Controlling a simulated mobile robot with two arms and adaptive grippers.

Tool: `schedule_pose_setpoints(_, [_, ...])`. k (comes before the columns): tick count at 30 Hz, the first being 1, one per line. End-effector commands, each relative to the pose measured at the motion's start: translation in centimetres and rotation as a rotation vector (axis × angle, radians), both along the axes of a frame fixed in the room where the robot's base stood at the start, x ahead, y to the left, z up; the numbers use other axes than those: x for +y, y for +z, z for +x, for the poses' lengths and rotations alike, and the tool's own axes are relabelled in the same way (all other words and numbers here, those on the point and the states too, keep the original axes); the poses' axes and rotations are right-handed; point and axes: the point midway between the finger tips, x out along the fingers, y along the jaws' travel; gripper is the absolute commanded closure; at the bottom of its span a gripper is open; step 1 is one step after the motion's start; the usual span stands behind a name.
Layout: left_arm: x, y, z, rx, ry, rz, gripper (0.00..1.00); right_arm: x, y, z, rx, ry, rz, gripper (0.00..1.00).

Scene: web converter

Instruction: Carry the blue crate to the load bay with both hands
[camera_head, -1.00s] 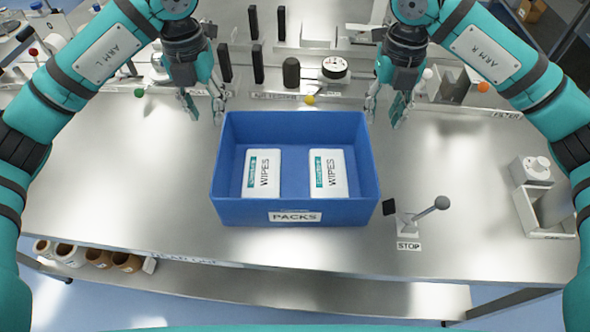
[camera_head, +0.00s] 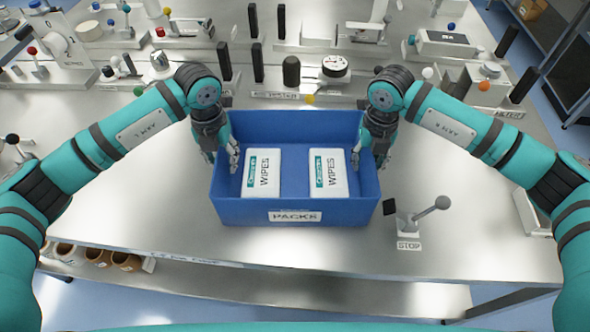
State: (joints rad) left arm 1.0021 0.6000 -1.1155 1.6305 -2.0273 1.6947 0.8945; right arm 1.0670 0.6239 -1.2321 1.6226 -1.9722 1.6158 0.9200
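The blue crate (camera_head: 246,212), labelled PACKS, stands on the metal bench top with two white WIPES packs (camera_head: 263,173) (camera_head: 328,174) lying inside. My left gripper (camera_head: 221,162) is at the crate's left wall, pointing down, with one finger inside the crate and one outside. My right gripper (camera_head: 370,161) is at the right wall in the same way. Both look open, with the fingers apart around the walls. Whether any finger touches a wall is hard to tell. The load bay is not identifiable in this view.
A STOP lever (camera_head: 424,212) with a grey knob stands close to the crate's right front corner. Behind the crate are black posts, a dial (camera_head: 335,66) and a rail with coloured knobs. The bench top (camera_head: 150,220) is clear to the left of the crate.

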Motion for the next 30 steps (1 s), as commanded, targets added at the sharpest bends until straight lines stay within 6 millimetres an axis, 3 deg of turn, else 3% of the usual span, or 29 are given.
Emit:
schedule_pose_setpoints(13, [0.0, -0.92, 0.0, 0.0, 0.0, 0.001, 0.67, 0.0, -0.95, -0.02, 0.0, 0.001, 0.0, 0.67])
schedule_pose_setpoints(21, [-0.01, -0.89, 0.0, 0.0, -0.001, 0.001, 1.0, 0.0, -0.92, -0.02, 0.0, 0.001, 0.0, 1.0])
schedule_pose_setpoints(30, [0.0, -0.87, 0.0, 0.0, 0.0, 0.0, 1.0, -0.01, -0.9, -0.01, 0.0, 0.001, 0.0, 1.0])
